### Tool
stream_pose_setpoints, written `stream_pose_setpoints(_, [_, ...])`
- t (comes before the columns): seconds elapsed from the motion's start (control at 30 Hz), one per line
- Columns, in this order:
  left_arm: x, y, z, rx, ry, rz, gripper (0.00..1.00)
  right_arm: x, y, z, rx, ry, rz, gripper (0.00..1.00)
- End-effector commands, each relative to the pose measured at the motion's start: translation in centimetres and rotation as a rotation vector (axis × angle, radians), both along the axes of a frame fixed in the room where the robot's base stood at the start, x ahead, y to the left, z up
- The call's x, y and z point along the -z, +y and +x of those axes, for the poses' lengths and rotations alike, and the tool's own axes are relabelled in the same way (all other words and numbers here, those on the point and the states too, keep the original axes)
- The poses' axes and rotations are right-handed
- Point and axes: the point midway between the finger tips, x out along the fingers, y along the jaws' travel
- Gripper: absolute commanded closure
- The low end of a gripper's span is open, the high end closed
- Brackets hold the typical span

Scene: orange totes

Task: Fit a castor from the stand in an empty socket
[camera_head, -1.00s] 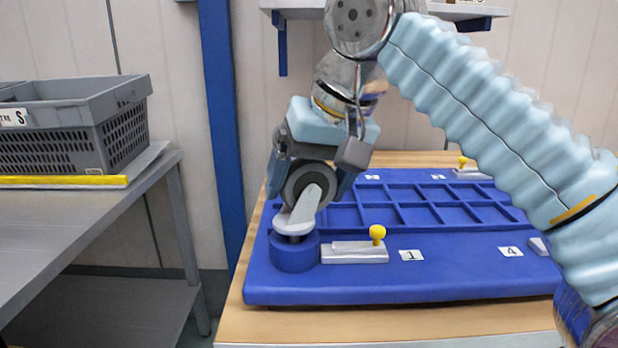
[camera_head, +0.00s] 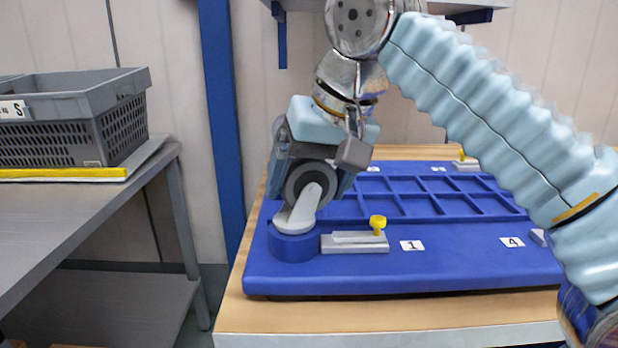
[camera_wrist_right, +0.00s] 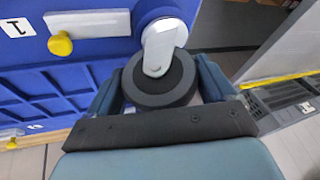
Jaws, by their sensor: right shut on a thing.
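A castor with a dark wheel (camera_head: 297,186) and a pale grey fork (camera_head: 301,209) is held in my right gripper (camera_head: 318,178). The gripper is shut on the wheel, pointing down. The castor's plate end sits at the top of the round blue socket (camera_head: 293,246) at the front left corner of the blue board (camera_head: 440,272); its stem is hidden. In the right wrist view the wheel (camera_wrist_right: 160,92) lies between the fingers of my right gripper (camera_wrist_right: 160,85), with the fork (camera_wrist_right: 160,48) beyond it. My left gripper is not in view.
A grey latch block with a yellow knob (camera_head: 377,222) stands right beside the socket, near label 1 (camera_head: 412,245). Another yellow knob (camera_head: 462,154) is at the back. A grey crate (camera_head: 70,120) stands on the metal table (camera_head: 60,215) at left.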

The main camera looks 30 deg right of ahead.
Motion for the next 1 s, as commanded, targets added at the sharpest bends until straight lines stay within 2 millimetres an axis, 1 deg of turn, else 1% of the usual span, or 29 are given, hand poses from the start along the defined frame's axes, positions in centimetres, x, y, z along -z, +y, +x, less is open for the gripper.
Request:
stream_pose_setpoints(0.13, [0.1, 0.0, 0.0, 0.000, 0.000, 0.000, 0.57, 0.2, 0.0, 0.0, 0.000, -0.002, 0.000, 0.66])
stream_pose_setpoints(0.17, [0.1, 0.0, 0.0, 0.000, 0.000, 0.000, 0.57, 0.2, 0.0, 0.0, 0.000, -0.002, 0.000, 0.15])
stream_pose_setpoints(0.2, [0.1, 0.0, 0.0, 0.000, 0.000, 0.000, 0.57, 0.1, 0.0, 0.0, 0.000, -0.002, 0.000, 0.09])
stream_pose_setpoints(0.27, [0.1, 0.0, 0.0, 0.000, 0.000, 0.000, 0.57, 0.1, 0.0, 0.0, 0.000, -0.001, 0.001, 0.00])
stream_pose_setpoints(0.47, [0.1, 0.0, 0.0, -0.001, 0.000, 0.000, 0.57, 0.2, 0.0, 0.0, 0.000, 0.001, 0.000, 0.00])
stream_pose_setpoints(0.53, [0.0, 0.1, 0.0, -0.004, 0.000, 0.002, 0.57, -0.1, 0.0, -0.1, 0.000, 0.000, 0.000, 0.00])
stream_pose_setpoints(0.67, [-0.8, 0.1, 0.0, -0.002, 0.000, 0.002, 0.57, -2.0, -0.2, -0.8, 0.000, -0.003, 0.001, 0.00])
stream_pose_setpoints(0.8, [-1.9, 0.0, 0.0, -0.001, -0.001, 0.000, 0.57, -4.5, -0.4, -1.9, 0.000, -0.003, 0.001, 0.00])
stream_pose_setpoints(0.9, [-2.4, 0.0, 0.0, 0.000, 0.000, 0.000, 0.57, -5.8, -0.5, -2.5, 0.000, -0.003, 0.001, 0.00])
stream_pose_setpoints(1.0, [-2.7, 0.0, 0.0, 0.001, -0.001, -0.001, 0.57, -6.5, -0.6, -2.9, 0.000, -0.002, 0.000, 0.00])
